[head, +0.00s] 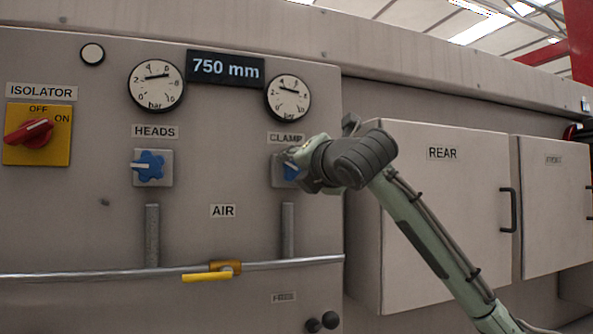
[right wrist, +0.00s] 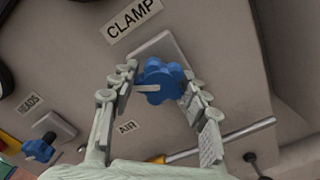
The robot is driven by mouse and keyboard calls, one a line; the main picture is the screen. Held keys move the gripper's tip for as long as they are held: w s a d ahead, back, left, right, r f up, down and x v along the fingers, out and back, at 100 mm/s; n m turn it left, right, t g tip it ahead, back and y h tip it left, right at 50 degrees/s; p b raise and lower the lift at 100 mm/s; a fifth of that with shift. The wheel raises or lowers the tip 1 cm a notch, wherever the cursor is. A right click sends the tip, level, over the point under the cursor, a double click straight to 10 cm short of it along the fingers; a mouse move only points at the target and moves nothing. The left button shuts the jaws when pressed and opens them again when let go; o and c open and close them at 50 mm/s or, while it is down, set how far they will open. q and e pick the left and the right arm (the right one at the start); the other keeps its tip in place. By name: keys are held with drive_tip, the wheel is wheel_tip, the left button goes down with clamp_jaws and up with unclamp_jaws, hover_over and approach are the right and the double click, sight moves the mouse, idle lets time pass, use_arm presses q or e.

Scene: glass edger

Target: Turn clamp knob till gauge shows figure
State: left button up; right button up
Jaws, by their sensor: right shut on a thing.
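The blue clamp knob (right wrist: 158,80) sits on a square plate under the CLAMP label (right wrist: 135,18). My right gripper (right wrist: 160,84) is shut on it, with one finger on each side in the right wrist view. In the head view the knob (head: 290,171) is mostly hidden by my right gripper (head: 296,168). The clamp gauge (head: 288,98) is a round white bar dial above the CLAMP label. Its dark needle lies nearly level, tilted slightly down to the right; the exact figure is too small to tell. My left gripper is not in view.
The HEADS knob (head: 149,167) and HEADS gauge (head: 156,85) are to the left. A display (head: 225,68) reads 750 mm. The red isolator switch (head: 30,132) is far left. A rail with a yellow lever (head: 207,277) runs below. The REAR cabinet (head: 450,220) juts out at right.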

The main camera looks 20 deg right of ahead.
drive_tip(key=m, duration=1.1)
drive_tip(key=shift+m, duration=0.4)
drive_tip(key=m, duration=1.1)
drive_tip(key=shift+f+m, duration=0.1)
drive_tip(key=shift+m, duration=0.3)
drive_tip(key=o, duration=1.2)
drive_tip(key=shift+c, duration=0.2)
drive_tip(key=shift+s, duration=0.1)
